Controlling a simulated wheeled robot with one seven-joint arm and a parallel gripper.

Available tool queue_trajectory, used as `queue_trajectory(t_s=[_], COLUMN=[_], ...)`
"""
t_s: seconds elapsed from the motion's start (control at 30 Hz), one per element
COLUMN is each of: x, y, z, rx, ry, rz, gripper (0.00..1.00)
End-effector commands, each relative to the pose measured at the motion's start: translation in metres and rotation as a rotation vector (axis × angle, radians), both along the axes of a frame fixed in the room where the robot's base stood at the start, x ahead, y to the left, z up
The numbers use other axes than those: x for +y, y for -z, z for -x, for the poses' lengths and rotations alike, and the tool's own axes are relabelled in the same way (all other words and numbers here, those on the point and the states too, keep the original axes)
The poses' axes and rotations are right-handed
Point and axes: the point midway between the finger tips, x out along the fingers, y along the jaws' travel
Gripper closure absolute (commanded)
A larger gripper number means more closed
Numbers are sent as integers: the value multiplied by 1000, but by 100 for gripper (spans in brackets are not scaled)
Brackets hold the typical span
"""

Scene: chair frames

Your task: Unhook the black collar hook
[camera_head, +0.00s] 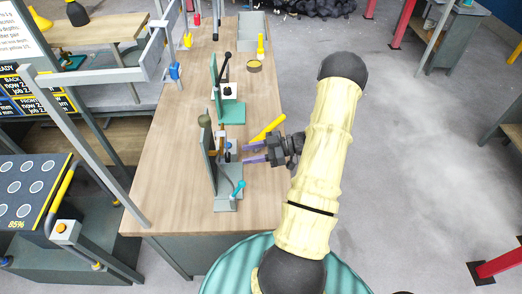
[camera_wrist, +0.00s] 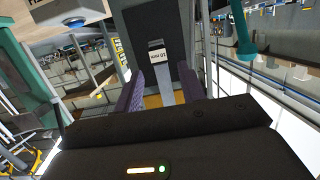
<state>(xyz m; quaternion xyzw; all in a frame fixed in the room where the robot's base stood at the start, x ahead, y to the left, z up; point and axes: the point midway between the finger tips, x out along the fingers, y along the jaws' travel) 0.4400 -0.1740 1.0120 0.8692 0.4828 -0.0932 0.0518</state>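My gripper (camera_head: 255,152) has two purple fingers and sits at the right side of a grey upright fixture (camera_head: 211,165) on the wooden bench. In the wrist view the fingers (camera_wrist: 161,88) stand apart. A grey upright strip with a small white label (camera_wrist: 157,54) shows between and beyond them, in front of a dark panel (camera_wrist: 133,28). I cannot tell whether the fingers touch it. I cannot pick out the black collar hook for certain in either view. The fixture has a teal lever (camera_head: 237,188), which also shows in the wrist view (camera_wrist: 243,38).
A teal fixture with a black lever (camera_head: 222,65) stands farther back on the bench (camera_head: 180,195). A yellow bar (camera_head: 268,128) lies near my gripper. A grey bin (camera_head: 253,30) and a yellow item (camera_head: 260,45) are at the back. Open floor (camera_head: 400,130) lies to the right.

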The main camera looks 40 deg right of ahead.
Motion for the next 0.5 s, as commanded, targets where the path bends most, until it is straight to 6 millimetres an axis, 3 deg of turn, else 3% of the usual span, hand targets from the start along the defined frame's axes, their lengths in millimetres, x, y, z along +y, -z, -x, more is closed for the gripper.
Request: queue_trajectory(t_s=[0.5], x=[40], y=[15], z=[-29], rx=[1], ry=[23], rz=[1], gripper=[60])
